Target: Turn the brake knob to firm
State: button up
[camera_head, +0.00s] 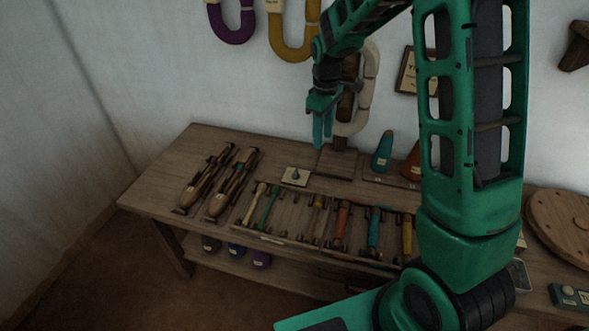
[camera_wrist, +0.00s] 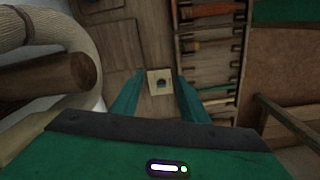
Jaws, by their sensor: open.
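In the wrist view the knob (camera_wrist: 161,83) shows beyond and between my fingertips. Its markings are too small to read, so its setting cannot be told. My gripper (camera_head: 322,147) is open and empty, pointing down above the back of the bench, up and to the right of the knob. The two green fingers (camera_wrist: 160,78) are spread apart in the wrist view and touch nothing.
A rack of coloured-handled tools (camera_head: 340,225) lies in front of the knob. Two shuttles (camera_head: 220,185) lie to its left. Green (camera_head: 382,152) and orange cones stand to the right.

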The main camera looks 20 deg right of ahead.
aim_at(296, 171)
jog(key=w+a+f+n, duration=0.3)
jog(key=w+a+f, duration=0.3)
jog(key=f, duration=1.1)
jog(key=shift+a+f, duration=0.2)
jog(key=shift+a, duration=0.05)
grip_shut()
